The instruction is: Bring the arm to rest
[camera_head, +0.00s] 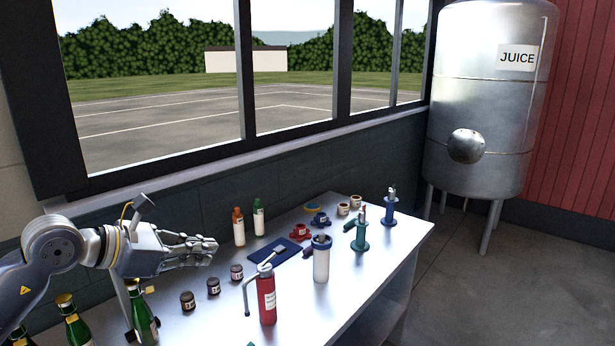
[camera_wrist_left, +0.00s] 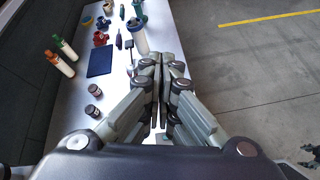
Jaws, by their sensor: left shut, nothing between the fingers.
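My left gripper (camera_head: 207,248) comes in from the left in the head view, above the left part of the white table (camera_head: 345,285). Its fingers are shut and empty. In the left wrist view the shut fingers of the left gripper (camera_wrist_left: 160,62) point along the table, with nothing between them. The fingertips are near several small dark jars and left of the red torch-like bottle (camera_head: 267,298), apart from them.
Green bottles with gold foil tops (camera_head: 75,322) stand below my left arm. Dark jars (camera_head: 213,286), a blue mat (camera_head: 274,250), a white cylinder (camera_head: 321,262), orange and green bottles (camera_head: 258,217), and blue and teal stands (camera_head: 389,206) occupy the table. A juice tank (camera_head: 480,100) stands behind.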

